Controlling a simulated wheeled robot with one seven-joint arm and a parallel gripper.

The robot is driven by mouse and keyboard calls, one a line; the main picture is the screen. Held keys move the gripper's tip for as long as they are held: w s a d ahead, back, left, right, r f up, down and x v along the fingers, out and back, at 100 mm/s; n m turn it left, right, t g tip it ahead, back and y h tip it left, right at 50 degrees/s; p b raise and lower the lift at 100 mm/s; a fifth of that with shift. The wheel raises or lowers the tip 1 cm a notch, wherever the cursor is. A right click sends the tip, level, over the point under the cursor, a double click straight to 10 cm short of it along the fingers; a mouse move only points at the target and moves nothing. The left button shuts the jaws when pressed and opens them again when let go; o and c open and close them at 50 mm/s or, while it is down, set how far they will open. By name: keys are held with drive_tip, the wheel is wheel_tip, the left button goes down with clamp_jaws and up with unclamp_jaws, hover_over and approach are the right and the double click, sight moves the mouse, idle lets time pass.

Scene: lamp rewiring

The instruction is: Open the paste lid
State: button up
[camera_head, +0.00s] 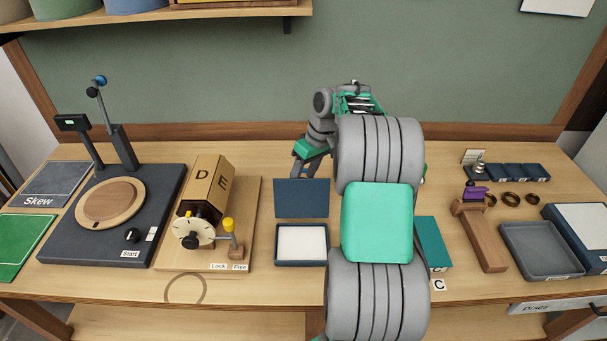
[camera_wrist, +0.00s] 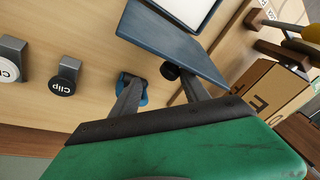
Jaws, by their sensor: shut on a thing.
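The paste box (camera_head: 301,260) is a shallow dark blue tray with a white inside, near the front middle of the bench. Its dark blue lid (camera_head: 302,197) stands raised at the box's back edge, so the white inside is exposed. My gripper (camera_head: 303,168) is behind the lid. In the wrist view my gripper (camera_wrist: 163,88) has its fingers on both sides of the knob; the exact contact is partly hidden.
A wooden stand with a cardboard box (camera_head: 207,185) and dial is left of the paste box. A teal block (camera_head: 433,243) is to its right, partly behind my arm. Clip holders (camera_wrist: 63,78) are on the bench in the wrist view. Bench in front of the paste box is clear.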

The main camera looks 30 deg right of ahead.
drive_tip(key=v, duration=0.7)
drive_tip(key=shift+r+p, duration=0.4)
drive_tip(key=s+a+r+m+t+h, duration=0.1)
drive_tip(key=s+a+r, duration=0.2)
drive_tip(key=a, duration=0.5)
drive_tip(key=s+a+r, duration=0.2)
drive_tip(key=s+a, duration=0.2)
drive_tip(key=a, duration=0.4)
drive_tip(key=s+a+f+m+t, duration=0.1)
drive_tip(key=s+a, duration=0.1)
drive_tip(key=s, duration=0.4)
drive_tip(key=s+a+f+h, duration=0.1)
drive_tip(key=s+a+f, duration=0.1)
drive_tip(key=s, duration=0.3)
drive_tip(key=shift+s+a+f+m+t+h, duration=0.3)
drive_tip(key=shift+s+a+m+t, duration=0.1)
drive_tip(key=shift+a, duration=0.2)
